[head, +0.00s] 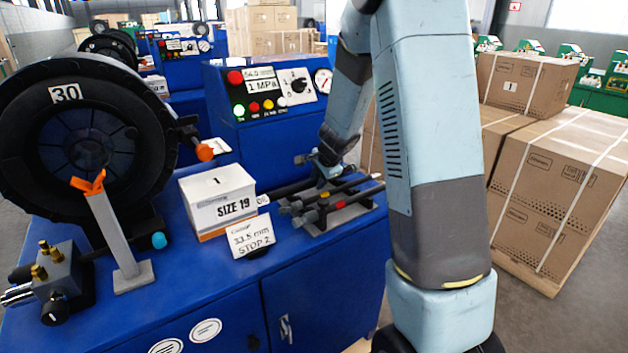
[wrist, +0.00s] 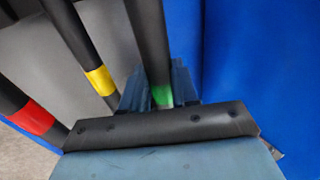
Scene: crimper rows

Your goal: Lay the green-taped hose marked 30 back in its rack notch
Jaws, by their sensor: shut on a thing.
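My gripper (wrist: 160,90) is shut on a dark hose with green tape (wrist: 163,94); one finger stands on each side of it. The mark 30 on this hose cannot be read. In the head view my gripper (head: 328,168) is over the far side of the hose rack (head: 345,222) on the blue bench. A yellow-taped hose (wrist: 98,80) and a red-taped hose (wrist: 32,117) lie to the left in the wrist view. The red-taped hose also shows in the rack (head: 341,204). I cannot tell whether the green-taped hose touches its notch.
A black crimper ring marked 30 (head: 80,140) stands on the bench's left. A SIZE 19 box (head: 218,200) and a "33.5 mm STOP 2" card (head: 251,236) are left of the rack. A control panel (head: 270,95) rises behind. Strapped cartons (head: 560,190) stand right.

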